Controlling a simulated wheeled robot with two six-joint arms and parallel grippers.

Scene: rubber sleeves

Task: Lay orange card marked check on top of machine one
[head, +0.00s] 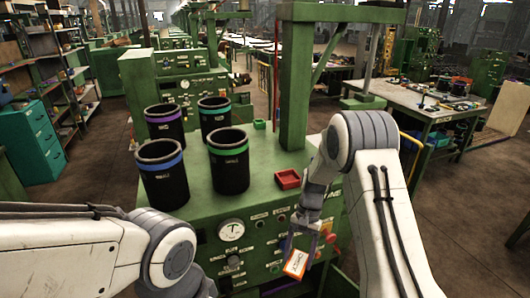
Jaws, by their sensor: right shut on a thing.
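The orange-edged white card (295,265) with dark lettering is held in my right gripper (304,246), tilted, in front of the green machine's control panel. The gripper is shut on it. The green machine (265,170) in front of me has a flat top, and lettering ending in "INE" shows on its front, partly hidden by my right arm; its number cannot be read. The card hangs below the level of the machine's top edge. My left arm comes in at the lower left, and its gripper is out of the picture.
Several black sleeves with coloured bands (229,172) stand on the machine's left half. A red tray (288,180) and a small green box (260,124) sit right of them. A green post (293,90) rises at the back. Bare top lies between sleeves and tray.

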